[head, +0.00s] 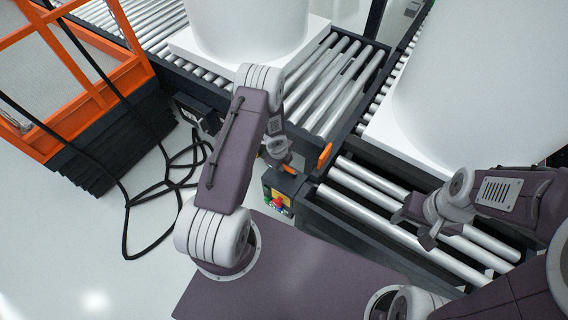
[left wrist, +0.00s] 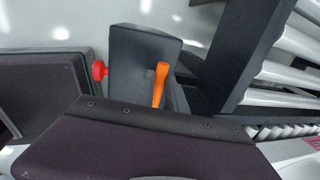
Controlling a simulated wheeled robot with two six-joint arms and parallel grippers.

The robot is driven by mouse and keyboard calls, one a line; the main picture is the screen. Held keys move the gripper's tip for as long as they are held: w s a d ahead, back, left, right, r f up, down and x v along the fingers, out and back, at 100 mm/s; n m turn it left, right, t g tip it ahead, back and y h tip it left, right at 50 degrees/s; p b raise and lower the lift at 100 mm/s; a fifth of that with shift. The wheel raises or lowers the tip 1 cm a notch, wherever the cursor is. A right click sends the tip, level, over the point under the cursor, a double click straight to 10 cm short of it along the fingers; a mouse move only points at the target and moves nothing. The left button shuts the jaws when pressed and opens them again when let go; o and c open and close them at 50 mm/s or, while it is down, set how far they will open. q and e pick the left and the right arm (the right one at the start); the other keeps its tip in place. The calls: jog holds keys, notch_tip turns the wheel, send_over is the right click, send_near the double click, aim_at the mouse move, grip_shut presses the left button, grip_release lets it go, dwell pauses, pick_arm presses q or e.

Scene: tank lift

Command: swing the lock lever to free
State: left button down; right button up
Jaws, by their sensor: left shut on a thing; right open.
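The orange lock lever (head: 289,169) sits on top of a dark control box by the conveyor's corner. My left gripper (head: 281,159) is shut on the lever, coming down from above. My right gripper (head: 413,230) is open and empty above the rollers at the right.
A red button on a yellow panel (head: 279,201) faces out from the box. A second orange handle (head: 324,157) is on the conveyor edge. White tanks (head: 248,28) stand on roller conveyors. Black cables (head: 150,190) lie on the floor at left, by an orange-framed cage (head: 90,103).

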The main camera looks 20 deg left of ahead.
aim_at(280, 174)
pick_arm(q)
jog(key=c, duration=1.4)
grip_release()
jog(key=shift+o, duration=0.2)
notch_tip(280, 174, up, 9)
jog(key=s+p, duration=0.1)
jog(key=p, duration=0.3)
jog(key=shift+s+a, duration=0.15)
jog(key=shift+s, duration=0.2)
